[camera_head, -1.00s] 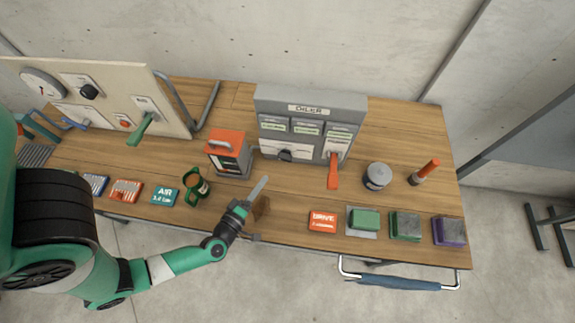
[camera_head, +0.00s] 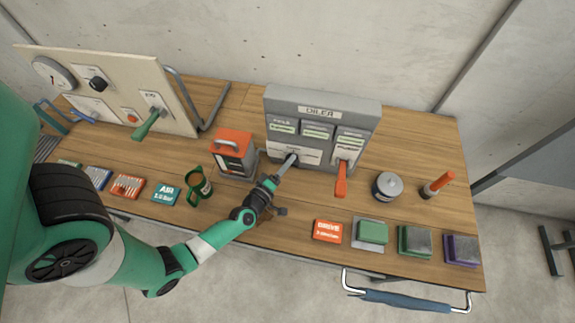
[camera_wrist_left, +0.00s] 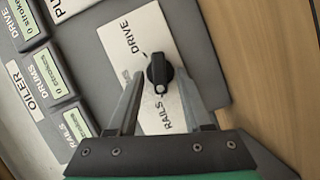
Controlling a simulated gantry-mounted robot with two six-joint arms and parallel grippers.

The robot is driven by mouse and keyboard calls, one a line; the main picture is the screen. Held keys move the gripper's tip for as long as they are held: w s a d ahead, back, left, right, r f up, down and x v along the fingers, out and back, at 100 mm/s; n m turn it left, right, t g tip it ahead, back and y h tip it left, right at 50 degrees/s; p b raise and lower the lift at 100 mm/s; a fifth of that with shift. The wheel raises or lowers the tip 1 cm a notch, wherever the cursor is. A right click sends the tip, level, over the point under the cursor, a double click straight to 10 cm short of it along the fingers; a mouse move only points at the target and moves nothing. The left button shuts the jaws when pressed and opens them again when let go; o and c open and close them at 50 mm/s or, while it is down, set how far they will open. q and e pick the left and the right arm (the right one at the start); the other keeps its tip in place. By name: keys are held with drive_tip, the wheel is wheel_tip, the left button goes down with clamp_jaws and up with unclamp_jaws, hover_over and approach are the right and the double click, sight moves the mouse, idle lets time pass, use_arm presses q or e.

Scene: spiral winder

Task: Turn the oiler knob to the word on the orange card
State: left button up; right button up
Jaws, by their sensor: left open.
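The grey oiler box (camera_head: 360,112) stands at the back of the bench. Its black knob (camera_wrist_left: 159,72) sits on a white plate (camera_wrist_left: 113,45) lettered DRIVE and RAILS; other lettering may be hidden. A white mark shows on the knob's RAILS side. The orange card (camera_head: 327,230) lies near the front edge and reads DRIVE, with a smaller unreadable line. My left gripper (camera_head: 290,160) is at the oiler plate and hides the knob in the head view. In the left wrist view its open fingers (camera_wrist_left: 158,66) lie on either side of the knob; contact cannot be told.
An orange lever (camera_head: 341,180) juts from the oiler's right side. A grey can (camera_head: 387,186) and several coloured blocks lie to the right.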

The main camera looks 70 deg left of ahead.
use_arm(q)
drive_tip(key=shift+c, duration=0.3)
clamp_jaws()
